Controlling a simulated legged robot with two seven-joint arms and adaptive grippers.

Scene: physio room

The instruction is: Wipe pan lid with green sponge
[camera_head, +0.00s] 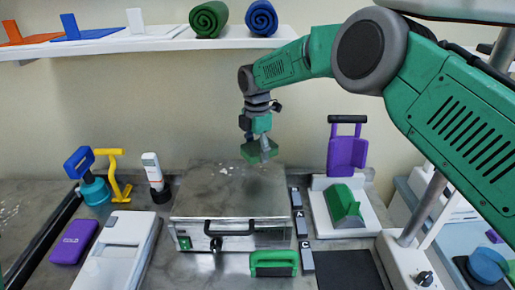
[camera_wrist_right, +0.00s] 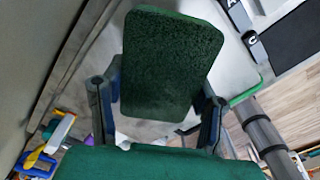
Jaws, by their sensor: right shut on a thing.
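My right gripper (camera_head: 262,143) is shut on the green sponge (camera_head: 256,153). It holds the sponge above the back right part of the pan lid, the grey metal top (camera_head: 215,200) of a box-shaped unit. Small white specks (camera_head: 240,170) lie on the lid near its back. In the right wrist view the sponge (camera_wrist_right: 170,65) shows its dark, rough broad face between the two fingers. It hides much of the lid there. I cannot tell for certain whether the sponge touches the lid. My left gripper is not in view.
The unit has a black front handle (camera_head: 229,232). A green-handled brush (camera_head: 274,262) lies at its front right. Small dark blocks (camera_head: 302,228) line its right side, beside a white stand with a green block (camera_head: 343,203). A white device (camera_head: 118,250) lies left. A shelf (camera_head: 150,42) runs above.

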